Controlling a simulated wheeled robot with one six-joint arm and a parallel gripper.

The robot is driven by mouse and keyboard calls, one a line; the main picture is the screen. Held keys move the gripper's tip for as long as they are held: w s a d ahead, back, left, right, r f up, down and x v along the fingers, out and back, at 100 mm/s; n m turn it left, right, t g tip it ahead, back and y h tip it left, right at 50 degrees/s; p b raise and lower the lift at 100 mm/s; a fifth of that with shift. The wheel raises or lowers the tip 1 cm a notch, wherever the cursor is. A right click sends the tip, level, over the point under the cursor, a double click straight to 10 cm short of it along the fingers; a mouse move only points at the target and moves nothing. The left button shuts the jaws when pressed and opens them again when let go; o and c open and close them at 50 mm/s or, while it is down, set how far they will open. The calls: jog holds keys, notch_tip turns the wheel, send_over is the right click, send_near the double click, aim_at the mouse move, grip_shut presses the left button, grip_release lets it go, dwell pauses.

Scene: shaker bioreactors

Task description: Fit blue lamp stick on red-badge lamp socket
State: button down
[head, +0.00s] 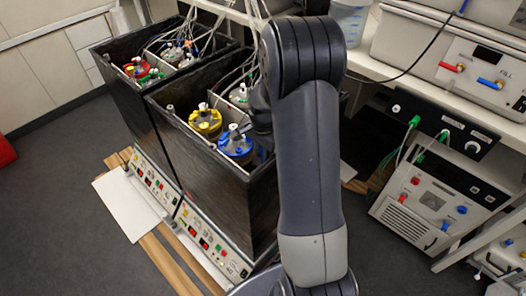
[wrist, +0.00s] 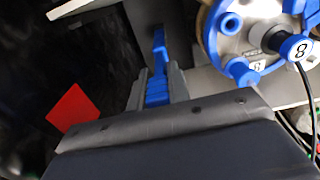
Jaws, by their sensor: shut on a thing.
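In the wrist view my gripper (wrist: 160,88) is shut on a slim blue piece, which I take for the blue lamp stick (wrist: 158,45). A flat red square, likely the red badge (wrist: 72,108), shows to the left of the jaws on a dark background. I cannot make out the lamp socket itself. In the head view my arm comes down at the right of the front black box (head: 200,175). The gripper end is mostly hidden there, close to the blue-topped vessel (head: 235,143), and the stick cannot be told apart.
The blue-topped vessel (wrist: 240,40), with tags marked 8, stands close right of the jaws in the wrist view. A yellow-topped vessel (head: 205,120) is beside it in the box. Tubes and cables hang over the boxes. Shelves with instruments (head: 440,200) stand at right.

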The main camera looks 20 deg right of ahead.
jog(key=shift+f, duration=0.25)
jog(key=c, duration=1.3)
grip_release()
jog(key=shift+o, duration=0.2)
jog(key=shift+r, duration=0.15)
notch_tip(320, 180, up, 11)
jog(key=shift+f+p, duration=0.2)
jog(key=shift+p, duration=0.15)
notch_tip(320, 180, down, 11)
jog(key=shift+r+b, duration=0.1)
jog(key=shift+b, duration=0.35)
jog(key=shift+r, duration=0.35)
